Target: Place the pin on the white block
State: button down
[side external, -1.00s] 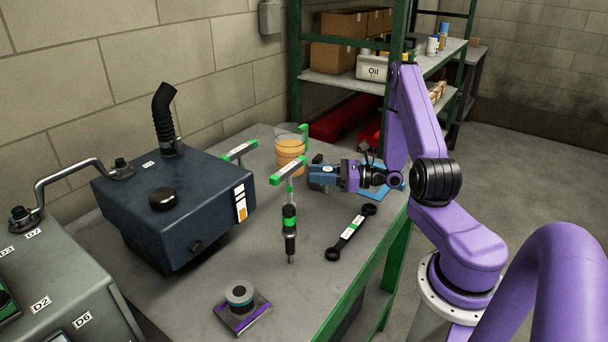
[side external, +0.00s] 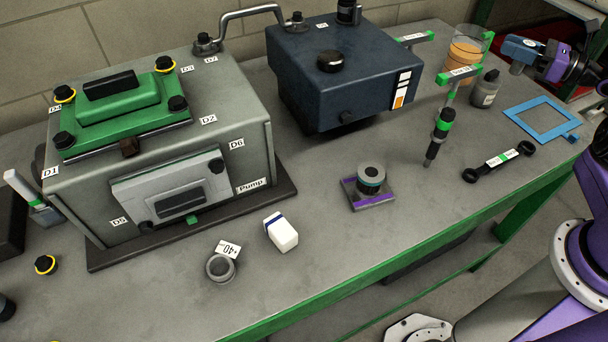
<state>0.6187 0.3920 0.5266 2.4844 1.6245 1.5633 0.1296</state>
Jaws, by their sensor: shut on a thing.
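The white block (side external: 284,236), with a dark blue band at one end, lies on the bench in front of the grey pump housing. My gripper (side external: 519,56) is at the upper right, above the far end of the bench and well away from the block. Its blue jaws are shut on a small grey piece (side external: 517,68), probably the pin; only its lower end shows and its shape is unclear. Nothing rests on top of the white block.
A grey ring (side external: 220,267) with a tag lies left of the block.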

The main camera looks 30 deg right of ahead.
notch_tip(320, 180, up, 8)
jog(key=w+a+n+g+y, duration=0.2)
jog(key=a, duration=0.9)
jog(key=w+a+n+g+y, duration=0.2)
jog(key=a+g+y, duration=0.1)
jog(key=a, duration=0.8)
jog(key=w+a+n+g+y, duration=0.2)
jog(key=w+a+n+g, duration=0.1)
jog(key=a, duration=0.8)
jog(key=shift+a+f+y, duration=0.1)
jog(key=shift+f+y, duration=0.15)
jog(key=shift+y, duration=0.05)
jog(key=s+a+n+g+y, duration=0.1)
jog(key=s+a+n+g, duration=0.3)
jog(key=a, duration=1.1)
jog(key=n+g, duration=0.2)
jog(key=g, duration=0.3)
send_over(281, 232)
jog(key=a, duration=0.2)
notch_tip(281, 232, down, 19)
jog(key=shift+w+d+y, duration=0.15)
jog(key=shift+w+y, duration=0.15)
jog(key=shift+w, duration=0.1)
